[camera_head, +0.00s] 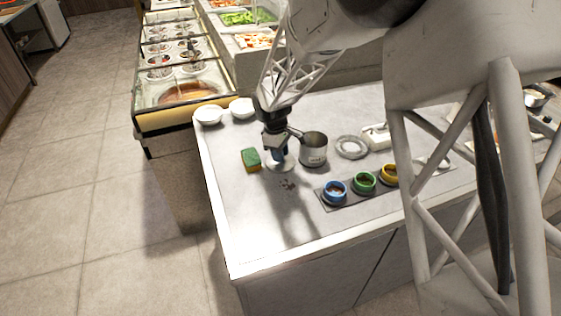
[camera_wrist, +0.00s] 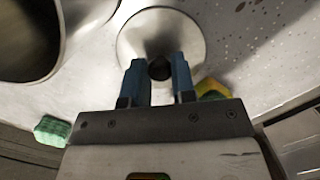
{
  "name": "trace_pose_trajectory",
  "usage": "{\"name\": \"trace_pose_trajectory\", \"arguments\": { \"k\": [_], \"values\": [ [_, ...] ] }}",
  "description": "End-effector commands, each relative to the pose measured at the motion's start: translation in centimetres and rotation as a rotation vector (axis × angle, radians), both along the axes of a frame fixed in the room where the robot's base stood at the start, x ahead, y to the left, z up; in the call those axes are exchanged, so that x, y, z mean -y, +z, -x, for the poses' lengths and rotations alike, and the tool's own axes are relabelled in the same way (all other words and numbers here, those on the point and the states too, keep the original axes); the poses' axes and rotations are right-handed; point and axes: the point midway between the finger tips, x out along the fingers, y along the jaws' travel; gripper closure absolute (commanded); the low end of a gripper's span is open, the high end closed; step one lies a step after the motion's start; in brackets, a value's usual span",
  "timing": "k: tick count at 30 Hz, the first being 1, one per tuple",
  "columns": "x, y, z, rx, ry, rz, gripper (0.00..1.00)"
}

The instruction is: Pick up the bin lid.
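The bin lid (camera_wrist: 193,38) is a round, shiny metal disc with a dark knob (camera_wrist: 160,69) at its middle. It lies on the counter, and in the head view a pale edge of it (camera_head: 287,166) shows below my gripper (camera_head: 278,156). In the wrist view my gripper (camera_wrist: 159,78) has its two blue fingers apart, with the knob showing in the gap between their tips. I cannot tell whether the fingers touch the knob.
A metal pot (camera_head: 313,152) stands close to the right of my gripper. A green and yellow sponge (camera_head: 251,160) lies to the left.

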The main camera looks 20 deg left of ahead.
Motion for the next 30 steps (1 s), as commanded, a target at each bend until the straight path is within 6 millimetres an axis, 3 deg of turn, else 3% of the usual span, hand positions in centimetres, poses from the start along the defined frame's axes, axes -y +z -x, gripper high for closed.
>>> {"name": "trace_pose_trajectory", "arguments": {
  "k": [14, 23, 30],
  "values": [
    [0.0, 0.5, 0.0, 0.001, 0.000, -0.001, 0.99],
    [0.0, 3.4, 0.0, 0.002, 0.000, -0.002, 0.99],
    [1.8, 3.8, 2.2, 0.000, 0.000, 0.000, 0.99]
  ]
}}
